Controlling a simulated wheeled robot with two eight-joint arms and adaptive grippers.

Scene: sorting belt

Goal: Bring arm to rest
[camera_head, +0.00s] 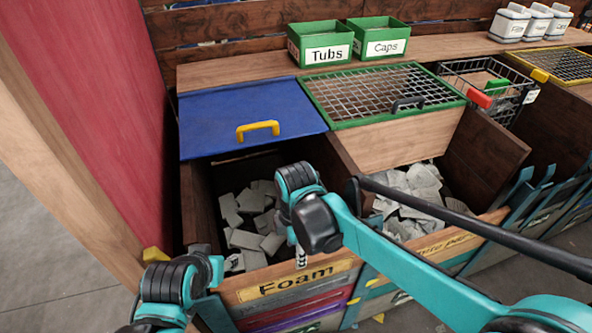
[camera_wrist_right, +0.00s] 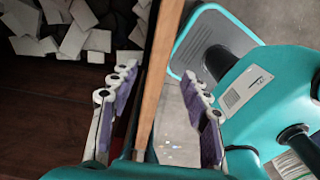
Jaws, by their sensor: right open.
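My right arm (camera_head: 385,255) reaches in from the lower right, over the foam bin's front. Its gripper (camera_head: 301,258) points down at the front board of that bin, mostly hidden by the wrist in the head view. In the right wrist view the gripper (camera_wrist_right: 158,100) is open, its fingers well apart with nothing gripped. The bin's wooden front edge (camera_wrist_right: 160,75) shows between the fingers; I cannot tell whether they touch it. My left arm (camera_head: 172,285) shows at the lower left, near the bin's front left corner. Its gripper is not visible.
The foam bin (camera_head: 305,282) holds several grey blocks (camera_head: 248,240). The bin to its right holds grey pieces (camera_head: 408,200). Behind are a blue lid (camera_head: 240,108) with a yellow handle (camera_head: 258,130), a green-framed mesh lid (camera_head: 380,92) and green Tubs (camera_head: 320,44) and Caps (camera_head: 379,38) boxes.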

